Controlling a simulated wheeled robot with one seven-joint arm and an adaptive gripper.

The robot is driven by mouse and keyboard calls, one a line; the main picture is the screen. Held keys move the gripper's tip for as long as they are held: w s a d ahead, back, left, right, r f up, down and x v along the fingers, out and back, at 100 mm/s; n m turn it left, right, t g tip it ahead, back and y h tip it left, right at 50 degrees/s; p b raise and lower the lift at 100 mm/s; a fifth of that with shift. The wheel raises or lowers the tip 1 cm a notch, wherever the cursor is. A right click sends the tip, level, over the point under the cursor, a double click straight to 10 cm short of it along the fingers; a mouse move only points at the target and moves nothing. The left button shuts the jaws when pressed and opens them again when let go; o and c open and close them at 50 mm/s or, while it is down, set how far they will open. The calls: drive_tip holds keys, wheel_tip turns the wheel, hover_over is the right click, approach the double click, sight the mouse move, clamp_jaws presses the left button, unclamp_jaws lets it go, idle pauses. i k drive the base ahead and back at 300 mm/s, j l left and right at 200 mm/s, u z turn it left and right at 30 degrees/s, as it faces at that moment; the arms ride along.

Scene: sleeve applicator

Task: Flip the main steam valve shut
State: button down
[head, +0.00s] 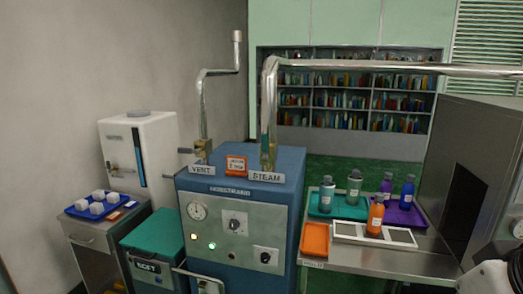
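A blue boiler cabinet (245,225) stands at the centre. On its top, a silver pipe rises behind the STEAM label (266,176), then bends right and runs across the room. A brass-and-teal fitting (268,148) shows low on this steam pipe. It looks upright along the pipe, but its handle is too small to make out clearly. To its left, a brass valve (203,150) with a handle pointing left sits on the other pipe, behind the VENT label (201,170). My gripper is not in view; a white and black part, probably of my arm, shows at the lower right edge.
A steel table (390,262) on the right holds trays and several bottles. A grey metal housing (470,160) stands at far right. A teal-lidded bin (160,232) and a cart with a blue tray (78,211) stand left. The overhead steam pipe (400,67) crosses above the table.

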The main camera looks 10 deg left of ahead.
sight(265, 158)
drive_tip(key=u, duration=0.5)
drive_tip(key=i+l, duration=0.2)
drive_tip(key=l, duration=0.2)
drive_tip(key=i+l+z, duration=0.1)
drive_tip(key=l, duration=0.25)
drive_tip(key=i+l, duration=0.25)
drive_tip(key=l, duration=0.15)
